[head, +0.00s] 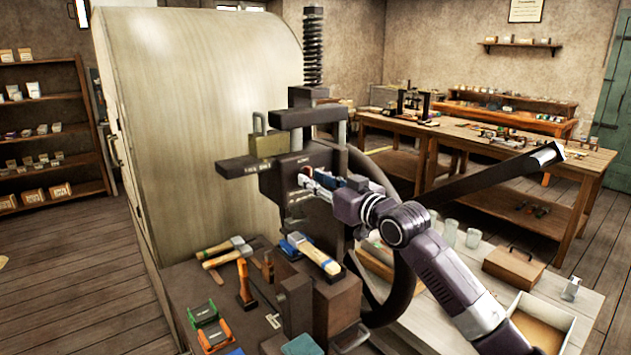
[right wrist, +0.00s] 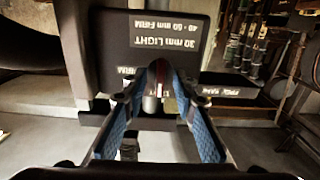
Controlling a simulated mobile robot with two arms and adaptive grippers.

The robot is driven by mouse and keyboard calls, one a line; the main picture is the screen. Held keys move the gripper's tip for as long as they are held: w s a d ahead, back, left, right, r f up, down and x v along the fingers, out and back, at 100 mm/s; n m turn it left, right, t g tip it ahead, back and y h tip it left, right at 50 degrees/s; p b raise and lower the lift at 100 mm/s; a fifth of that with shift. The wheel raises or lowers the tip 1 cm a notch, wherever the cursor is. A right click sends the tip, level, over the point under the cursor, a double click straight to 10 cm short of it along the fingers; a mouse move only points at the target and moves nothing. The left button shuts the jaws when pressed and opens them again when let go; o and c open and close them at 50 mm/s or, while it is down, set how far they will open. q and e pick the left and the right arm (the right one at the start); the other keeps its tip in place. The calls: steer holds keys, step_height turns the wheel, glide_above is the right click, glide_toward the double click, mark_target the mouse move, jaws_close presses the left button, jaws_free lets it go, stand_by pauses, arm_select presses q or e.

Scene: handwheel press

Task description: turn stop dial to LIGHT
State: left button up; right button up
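The dark press head (head: 285,185) stands in the middle of the head view. My right gripper (head: 308,182) is at its front face, and the dial is mostly hidden there. In the right wrist view, a grey knob with a red and white stripe (right wrist: 158,82), seemingly the stop dial, lies between the blue-padded fingers (right wrist: 155,105). The fingers are apart, with a gap seen around the knob; contact cannot be told. A label plate (right wrist: 165,35) reads, upside down, "30 mm LIGHT" and "40-50 mm FIRM". The dial's setting is unclear. My left gripper is not in view.
A handwheel (head: 400,285) stands behind my right arm. Hammers (head: 222,250) and a blue brush-like tool (head: 310,252) lie on the bench. A wooden box (head: 513,268) is at right.

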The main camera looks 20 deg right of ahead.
steer(key=shift+s, duration=0.1)
steer(key=v, duration=1.2)
steer(key=shift+r, duration=0.1)
